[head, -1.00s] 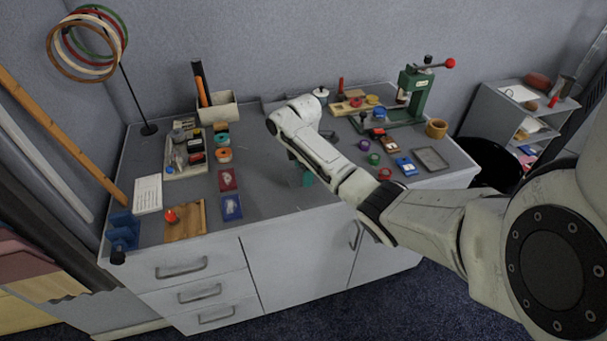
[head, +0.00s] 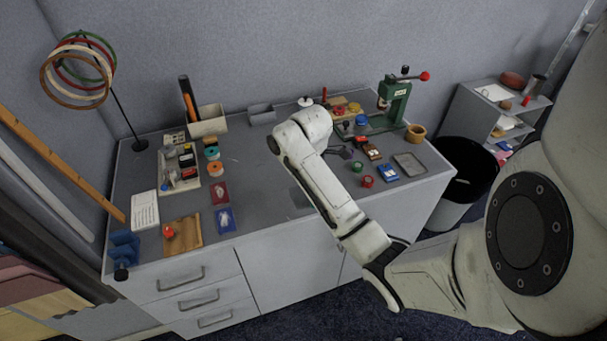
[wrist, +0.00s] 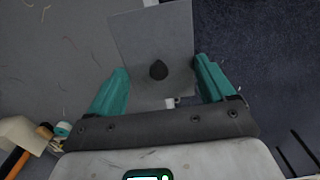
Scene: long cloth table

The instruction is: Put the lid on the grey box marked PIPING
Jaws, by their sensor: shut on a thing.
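In the wrist view, my gripper (wrist: 162,88) has its two teal fingers on either side of a flat grey lid (wrist: 147,28) with a dark round knob, and is shut on it. The lid is held with the table's edge and the dark floor below it. In the head view my arm hides the fingers; a grey patch (head: 300,198) near the table's front edge seems to be the lid. A small open grey box (head: 262,115) stands at the back of the table, left of my arm. I cannot read any marking on it.
A cream holder (head: 208,122) with tools stands left of the grey box. A parts tray (head: 186,185) and coloured tapes are at left. A green press (head: 392,98), small reels and a shallow grey tray (head: 408,163) are at right. The table's middle is largely clear.

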